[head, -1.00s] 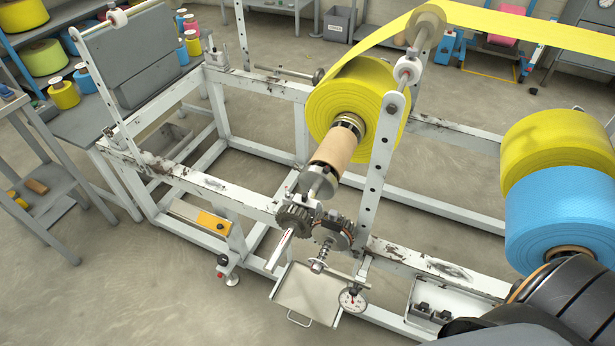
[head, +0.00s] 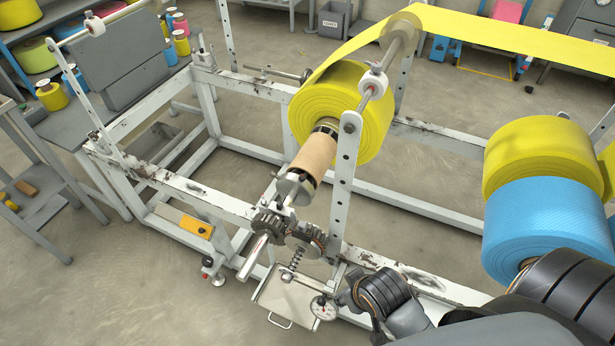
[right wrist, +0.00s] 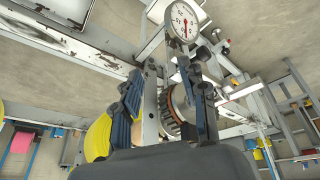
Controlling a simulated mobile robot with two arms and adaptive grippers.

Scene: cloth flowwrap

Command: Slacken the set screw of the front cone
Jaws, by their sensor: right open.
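The front cone (head: 296,187) is a grey metal piece on the shaft, at the near end of the brown cardboard core (head: 313,158) of the yellow roll (head: 345,110). Its set screw is too small to make out. My right gripper (head: 352,282) is in the head view at lower centre, right of and below the cone, apart from it. In the right wrist view its two dark fingers stand apart with nothing gripped between them (right wrist: 165,85). The gears (head: 287,232) and the upright (head: 345,185) lie beyond the fingers. My left gripper is not in view.
A dial gauge (head: 323,308) and a metal tray (head: 285,298) hang near my right gripper. The white frame rail (head: 420,280) runs beside it. A blue roll (head: 535,228) stands at right, close to my arm. The floor at lower left is open.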

